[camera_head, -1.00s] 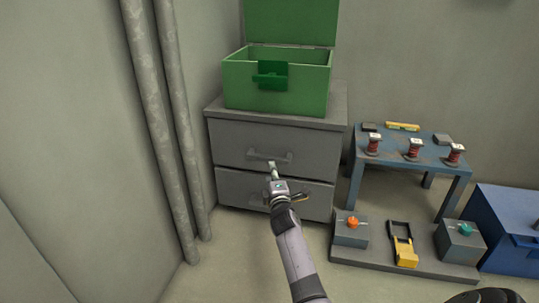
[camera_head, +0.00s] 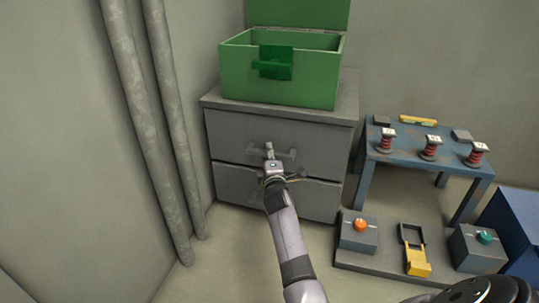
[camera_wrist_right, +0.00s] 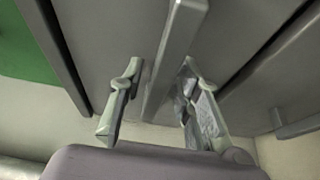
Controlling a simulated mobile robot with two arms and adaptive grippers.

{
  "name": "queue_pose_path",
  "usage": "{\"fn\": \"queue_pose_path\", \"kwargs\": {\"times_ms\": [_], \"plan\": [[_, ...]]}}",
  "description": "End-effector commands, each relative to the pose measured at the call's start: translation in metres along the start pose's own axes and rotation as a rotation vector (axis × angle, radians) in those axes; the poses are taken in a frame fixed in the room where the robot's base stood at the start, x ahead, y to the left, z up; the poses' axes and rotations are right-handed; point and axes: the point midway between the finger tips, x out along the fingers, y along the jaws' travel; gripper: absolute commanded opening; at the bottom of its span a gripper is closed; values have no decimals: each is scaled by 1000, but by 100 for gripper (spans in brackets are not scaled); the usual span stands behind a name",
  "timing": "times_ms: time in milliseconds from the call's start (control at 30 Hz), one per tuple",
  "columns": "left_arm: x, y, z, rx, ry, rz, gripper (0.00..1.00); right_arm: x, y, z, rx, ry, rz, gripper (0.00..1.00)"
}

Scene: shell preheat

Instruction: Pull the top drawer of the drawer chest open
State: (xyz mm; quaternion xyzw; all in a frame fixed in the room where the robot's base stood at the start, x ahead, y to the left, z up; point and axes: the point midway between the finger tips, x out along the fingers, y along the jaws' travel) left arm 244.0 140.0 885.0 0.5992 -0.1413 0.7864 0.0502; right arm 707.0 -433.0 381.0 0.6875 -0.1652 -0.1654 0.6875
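The grey drawer chest (camera_head: 230,185) stands against the back wall. Its top drawer (camera_head: 228,130) looks shut, and a grey bar handle (camera_head: 287,153) runs across its front. In the right wrist view, my right gripper (camera_wrist_right: 158,100) is open, with one finger on each side of the handle bar (camera_wrist_right: 172,60). A gap shows between the bar and the fingers. The lower drawer (camera_head: 318,198) looks shut; my arm hides part of it. My left gripper is not in view.
An open green box (camera_head: 236,75) stands on the chest. Pipes (camera_head: 145,100) run down the left wall. A blue table (camera_head: 400,152) with red spools is on the right, behind a low grey platform (camera_head: 385,262) with knobs. Bare floor (camera_head: 225,255) lies before the chest.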

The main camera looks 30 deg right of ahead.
Motion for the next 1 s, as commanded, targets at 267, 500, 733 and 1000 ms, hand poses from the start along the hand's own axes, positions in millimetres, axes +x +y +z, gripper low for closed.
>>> {"fn": "queue_pose_path", "kwargs": {"times_ms": [267, 500, 733, 1000], "plan": [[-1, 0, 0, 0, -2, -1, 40, 0, 0, 0, 0, 0, 0, 10], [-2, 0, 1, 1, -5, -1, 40, 0, 0, 0, 0, 0, 0, 0], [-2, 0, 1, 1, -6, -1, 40, 0, 0, 0, 0, 0, -1, 0], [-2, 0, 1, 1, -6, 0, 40, 0, -1, 0, 1, 0, -1, 0]]}}
